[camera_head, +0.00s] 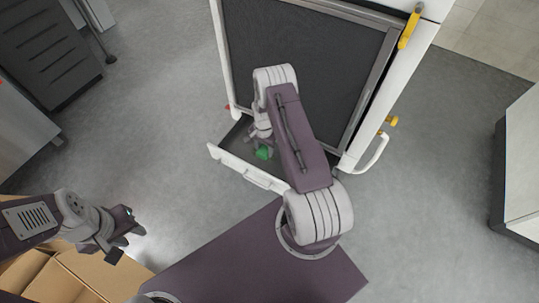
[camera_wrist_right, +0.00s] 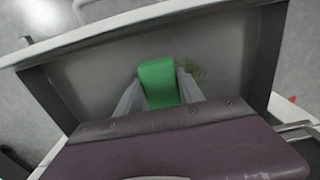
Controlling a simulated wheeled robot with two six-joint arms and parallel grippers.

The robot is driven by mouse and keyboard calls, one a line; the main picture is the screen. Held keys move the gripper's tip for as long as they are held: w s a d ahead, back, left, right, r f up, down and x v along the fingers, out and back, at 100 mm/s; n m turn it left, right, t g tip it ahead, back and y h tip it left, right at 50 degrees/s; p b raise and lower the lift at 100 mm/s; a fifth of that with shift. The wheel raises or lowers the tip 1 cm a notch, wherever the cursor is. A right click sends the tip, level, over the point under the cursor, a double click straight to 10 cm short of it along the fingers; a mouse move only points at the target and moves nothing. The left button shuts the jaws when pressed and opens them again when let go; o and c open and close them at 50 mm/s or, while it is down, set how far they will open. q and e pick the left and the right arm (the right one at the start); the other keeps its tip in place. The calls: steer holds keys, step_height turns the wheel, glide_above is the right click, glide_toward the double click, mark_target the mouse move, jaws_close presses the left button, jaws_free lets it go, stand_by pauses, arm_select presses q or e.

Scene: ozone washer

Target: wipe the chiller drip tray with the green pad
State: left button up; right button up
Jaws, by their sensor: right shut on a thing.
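The green pad (camera_wrist_right: 159,83) is held between the two fingers of my right gripper (camera_wrist_right: 160,92) in the right wrist view. It also shows as a small green patch in the head view (camera_head: 264,153), partly hidden by my right arm. The pad is over the grey floor of the drip tray (camera_wrist_right: 105,88); I cannot tell whether it touches. A greenish smudge (camera_wrist_right: 194,70) lies on the tray floor just right of the pad. In the head view the tray's white front (camera_head: 246,169) sticks out from the chiller (camera_head: 300,50). My left gripper (camera_head: 126,236) is empty, with its fingers apart.
Cardboard boxes (camera_head: 75,275) stand under my left arm at the lower left. A curved white handle (camera_head: 374,155) and yellow fittings (camera_head: 409,30) project from the chiller's right side. Grey floor is clear left of the tray. A white cabinet (camera_head: 522,160) stands at the right edge.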

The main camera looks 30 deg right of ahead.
steer(key=shift+s+a+f, duration=0.1)
steer(key=shift+s, duration=0.05)
steer(key=shift+f, duration=0.15)
